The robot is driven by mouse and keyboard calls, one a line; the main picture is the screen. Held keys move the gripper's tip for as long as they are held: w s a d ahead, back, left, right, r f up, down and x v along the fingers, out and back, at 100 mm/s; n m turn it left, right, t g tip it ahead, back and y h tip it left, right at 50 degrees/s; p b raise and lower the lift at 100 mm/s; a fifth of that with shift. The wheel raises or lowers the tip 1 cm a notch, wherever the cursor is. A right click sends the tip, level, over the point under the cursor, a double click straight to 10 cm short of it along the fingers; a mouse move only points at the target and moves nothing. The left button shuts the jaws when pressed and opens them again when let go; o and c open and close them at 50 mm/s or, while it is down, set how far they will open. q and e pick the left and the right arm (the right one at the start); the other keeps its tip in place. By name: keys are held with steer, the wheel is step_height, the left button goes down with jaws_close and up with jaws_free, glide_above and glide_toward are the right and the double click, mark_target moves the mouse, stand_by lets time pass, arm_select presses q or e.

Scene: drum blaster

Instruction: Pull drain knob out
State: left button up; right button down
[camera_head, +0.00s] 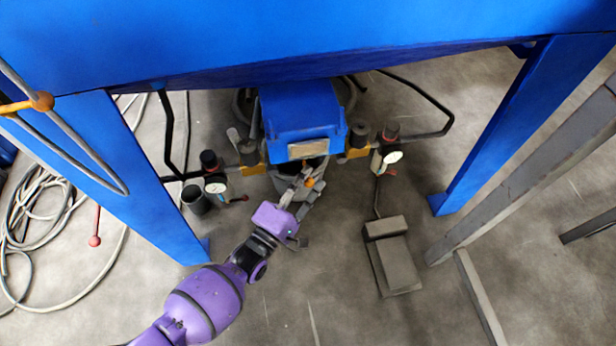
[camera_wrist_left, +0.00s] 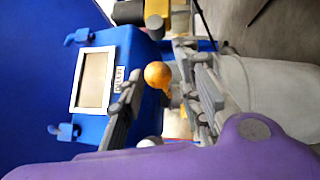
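The drain knob appears as a small orange ball (camera_head: 310,183) below the blue box, low under the machine. In the left wrist view the orange ball (camera_wrist_left: 158,74) sits between the two grey fingers. My left gripper (camera_head: 307,180) reaches up from the lower left, with its fingertips around the ball. In the left wrist view my left gripper (camera_wrist_left: 160,66) is open, and gaps show between the ball and the fingers. The knob's stem is mostly hidden. My right gripper is not in view.
The blue box (camera_head: 300,112) hangs close above, between blue legs (camera_head: 150,185) (camera_head: 520,120). Gauges (camera_head: 215,188) (camera_head: 393,157) and valves flank it. A grey foot pedal (camera_head: 392,258) stands on the floor at right. Loose hoses (camera_head: 30,215) lie at left.

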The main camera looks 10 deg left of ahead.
arm_select(q)
steer(key=shift+w+d+r, duration=0.1)
steer(key=shift+w+d, duration=0.15)
steer(key=shift+w, duration=0.3)
jaws_close()
steer(key=shift+s, duration=0.15)
